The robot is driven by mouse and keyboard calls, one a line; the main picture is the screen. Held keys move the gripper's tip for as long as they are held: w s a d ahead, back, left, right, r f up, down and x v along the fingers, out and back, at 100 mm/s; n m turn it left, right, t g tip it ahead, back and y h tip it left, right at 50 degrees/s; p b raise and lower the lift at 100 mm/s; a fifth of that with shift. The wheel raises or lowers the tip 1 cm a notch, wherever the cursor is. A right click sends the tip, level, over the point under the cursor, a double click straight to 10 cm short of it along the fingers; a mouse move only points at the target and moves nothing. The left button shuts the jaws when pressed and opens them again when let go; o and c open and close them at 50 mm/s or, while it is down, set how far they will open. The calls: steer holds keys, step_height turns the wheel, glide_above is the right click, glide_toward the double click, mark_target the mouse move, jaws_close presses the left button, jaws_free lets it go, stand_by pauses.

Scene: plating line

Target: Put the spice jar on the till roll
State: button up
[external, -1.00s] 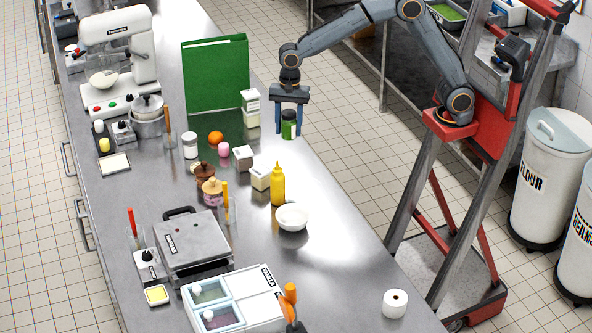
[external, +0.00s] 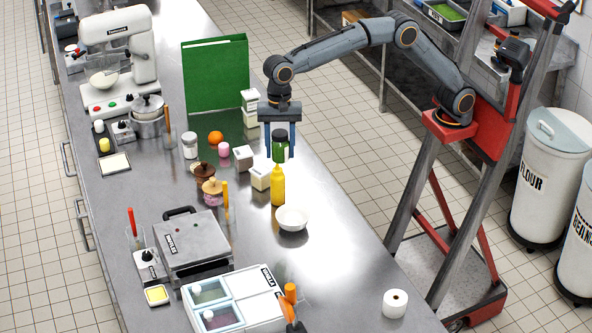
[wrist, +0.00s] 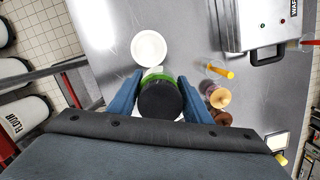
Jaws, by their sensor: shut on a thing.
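The spice jar (external: 280,147) is green with a dark lid. My gripper (external: 280,152) is shut on it and holds it upright above the table, just behind the yellow squeeze bottle in the external view. In the wrist view the jar's dark lid (wrist: 161,100) sits between the two blue fingers of my gripper (wrist: 160,97). The till roll (external: 395,303) is a white roll standing upright near the table's right edge, at the front, well apart from the jar. I cannot make it out in the wrist view.
The yellow squeeze bottle (external: 278,186), a white bowl (external: 291,219) and a small box (external: 261,177) stand close below the jar. A waffle-type press (external: 193,240) and a lidded container unit (external: 258,293) are at the front left. The table between bowl and till roll is clear.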

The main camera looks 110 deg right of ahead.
steer(key=w+a+n, duration=0.1)
steer(key=w+a, duration=0.1)
steer(key=a, duration=1.2)
steer(key=n+b, duration=0.1)
steer(key=n, duration=0.3)
glide_above(398, 300)
steer(key=f, duration=0.2)
steer(key=shift+g, duration=0.3)
steer(key=f+p, duration=0.1)
steer(key=f, duration=0.4)
steer(key=f+p, duration=0.1)
steer(key=f, duration=0.3)
steer(key=f+p, duration=0.1)
steer(key=f, duration=0.4)
steer(key=shift+d+f, duration=0.3)
steer(key=shift+f, duration=0.05)
steer(key=shift+f, duration=0.15)
steer(key=o, duration=1.2)
